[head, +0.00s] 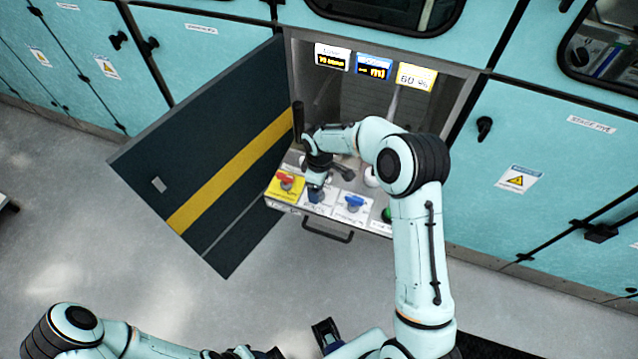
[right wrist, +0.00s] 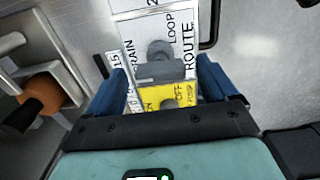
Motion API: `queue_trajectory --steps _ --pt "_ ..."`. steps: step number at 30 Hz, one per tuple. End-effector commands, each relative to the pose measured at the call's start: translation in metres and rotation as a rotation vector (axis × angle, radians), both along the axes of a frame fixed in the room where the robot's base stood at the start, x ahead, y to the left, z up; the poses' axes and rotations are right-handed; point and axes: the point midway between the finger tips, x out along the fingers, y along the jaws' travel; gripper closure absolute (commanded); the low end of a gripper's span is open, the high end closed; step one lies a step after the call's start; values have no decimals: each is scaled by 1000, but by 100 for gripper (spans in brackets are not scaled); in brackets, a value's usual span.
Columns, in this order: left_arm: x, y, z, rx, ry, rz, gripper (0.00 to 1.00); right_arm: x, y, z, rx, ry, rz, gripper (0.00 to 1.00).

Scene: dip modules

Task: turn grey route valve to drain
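The grey route valve (right wrist: 160,68) has a round hub and a bar handle. It sits on a white plate (right wrist: 187,25) lettered ROUTE, LOOP and DRAIN. My right gripper (right wrist: 162,88) is open; its blue fingers stand on either side of the valve, with gaps seeming to show. Which label the handle points to I cannot tell. In the head view my right gripper (head: 317,194) is down at the front of the panel and hides the grey valve. My left arm is low in the head view, and its gripper (head: 325,337) is only partly seen at the bottom edge.
A yellow plate with a red handle (head: 286,181) lies just left of the right gripper. A blue handle (head: 355,203) and a green knob (head: 387,214) are to its right. The dark cabinet door (head: 225,140) stands open on the left. A black pull handle (head: 328,232) is in front.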

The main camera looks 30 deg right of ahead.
Motion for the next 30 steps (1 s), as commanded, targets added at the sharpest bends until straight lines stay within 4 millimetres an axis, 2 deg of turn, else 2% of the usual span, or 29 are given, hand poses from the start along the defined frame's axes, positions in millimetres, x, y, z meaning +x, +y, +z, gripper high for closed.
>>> queue_trajectory --steps 7,11,14,24,30 --pt "0 0 0 0 0 0 57 0 0 0 1 -1 -2 15" --pt "0 0 0 0 0 0 57 1 0 9 0 -4 -2 15" --pt "0 0 1 0 -1 0 57 1 0 26 0 -5 -3 15" --pt "3 0 7 0 -3 0 57 1 0 101 1 -6 -2 15" --pt "4 0 9 0 -5 -1 57 1 0 128 0 -4 -1 15"
